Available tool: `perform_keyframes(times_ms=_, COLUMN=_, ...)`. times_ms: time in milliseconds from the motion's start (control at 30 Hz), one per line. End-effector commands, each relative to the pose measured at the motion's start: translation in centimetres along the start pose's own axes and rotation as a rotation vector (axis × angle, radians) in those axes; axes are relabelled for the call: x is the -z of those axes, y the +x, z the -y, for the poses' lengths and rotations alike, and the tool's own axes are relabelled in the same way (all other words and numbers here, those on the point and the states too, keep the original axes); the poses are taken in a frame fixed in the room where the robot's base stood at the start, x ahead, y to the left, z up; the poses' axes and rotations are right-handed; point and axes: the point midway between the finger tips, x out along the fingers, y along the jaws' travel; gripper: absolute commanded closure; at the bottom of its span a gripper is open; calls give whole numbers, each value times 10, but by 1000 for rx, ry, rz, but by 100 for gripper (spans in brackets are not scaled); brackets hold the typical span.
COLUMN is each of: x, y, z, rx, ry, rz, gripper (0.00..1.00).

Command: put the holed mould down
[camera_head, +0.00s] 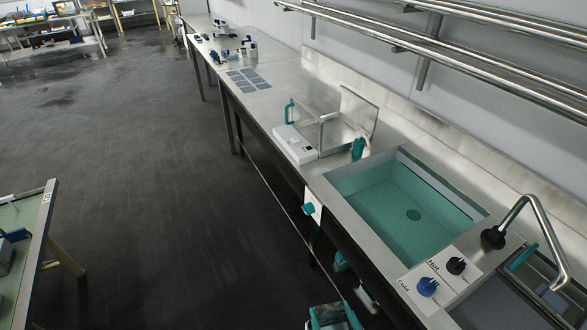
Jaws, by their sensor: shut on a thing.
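I cannot make out the holed mould in the head view. My gripper is not recognisable in this view either, so what it holds is hidden from me. Small dark-blue and white items (250,46) stand far back on the long steel counter (283,97), too small to identify.
A teal-lined sink (412,214) is sunk in the counter, with a steel tap (527,212) and blue knob (427,287) nearby. Grey flat squares (248,80) lie farther back. A green-topped table (27,218) is at left; open floor lies between.

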Motion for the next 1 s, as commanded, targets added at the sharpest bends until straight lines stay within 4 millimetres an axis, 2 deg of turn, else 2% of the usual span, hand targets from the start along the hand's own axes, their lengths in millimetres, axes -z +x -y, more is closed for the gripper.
perform_keyframes(times_ms=100, x=-11, y=20, z=17, rx=-23, ry=17, rz=-4, gripper=85)
perform_keyframes(times_ms=700, x=-70, y=110, z=81, rx=-154, ry=69, rz=-4, gripper=85)
perform_keyframes(times_ms=867, x=-84, y=130, z=95, rx=-181, ry=79, rz=-4, gripper=85)
perform_keyframes(times_ms=1000, x=-86, y=125, z=93, rx=-179, ry=78, rz=3, gripper=85)
